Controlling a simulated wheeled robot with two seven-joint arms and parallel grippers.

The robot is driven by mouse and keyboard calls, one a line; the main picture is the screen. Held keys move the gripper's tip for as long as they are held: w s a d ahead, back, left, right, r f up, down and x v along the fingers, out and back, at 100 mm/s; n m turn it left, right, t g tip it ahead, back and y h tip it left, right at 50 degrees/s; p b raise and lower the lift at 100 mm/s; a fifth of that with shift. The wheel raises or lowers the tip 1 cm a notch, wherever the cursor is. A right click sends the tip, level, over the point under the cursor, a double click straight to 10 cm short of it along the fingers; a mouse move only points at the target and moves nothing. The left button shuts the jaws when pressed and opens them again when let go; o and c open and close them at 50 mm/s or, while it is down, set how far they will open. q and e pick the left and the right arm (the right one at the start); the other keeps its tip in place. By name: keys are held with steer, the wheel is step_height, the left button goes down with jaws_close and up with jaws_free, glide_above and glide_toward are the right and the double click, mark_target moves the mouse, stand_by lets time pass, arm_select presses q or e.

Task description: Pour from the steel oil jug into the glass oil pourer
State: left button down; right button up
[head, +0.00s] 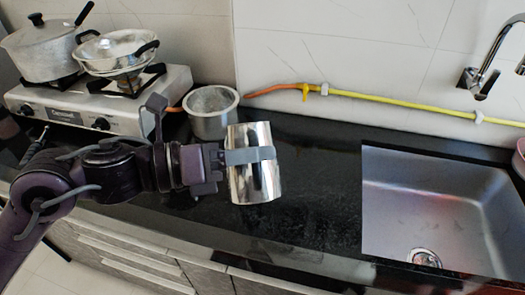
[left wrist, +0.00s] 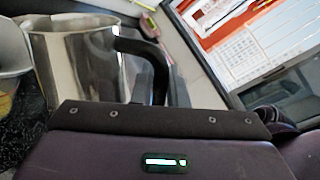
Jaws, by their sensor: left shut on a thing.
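The steel oil jug (head: 257,185) is a shiny metal vessel, held above the black counter near the middle of the head view. It is close to upright. My left gripper (head: 250,156) comes in from the left and is shut on the jug, with a grey finger across its side. In the left wrist view the jug (left wrist: 85,68) shows at upper left, with a black handle on its right side. I cannot make out the glass oil pourer in either view. My right gripper is not in view.
A grey metal pot (head: 210,125) stands on the counter behind my left gripper. A stove (head: 150,105) with a lidded pot (head: 45,55) and a pan (head: 115,48) is at the left. A steel sink (head: 430,205) is at the right. A yellow hose (head: 400,105) runs along the wall.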

arm_select(q)
steer(key=shift+w+a+r+n+g, duration=0.15)
steer(key=shift+w+r+n, duration=0.2)
steer(key=shift+w+n, duration=0.2)
steer(key=shift+w+d+r+n+g, duration=0.15)
steer(key=shift+w+r+n, duration=0.15)
steer(key=shift+w+n, duration=0.25)
stand_by(5.7)
steer(key=shift+s+a+r, duration=0.1)
steer(key=shift+s, duration=0.1)
stand_by(0.6)
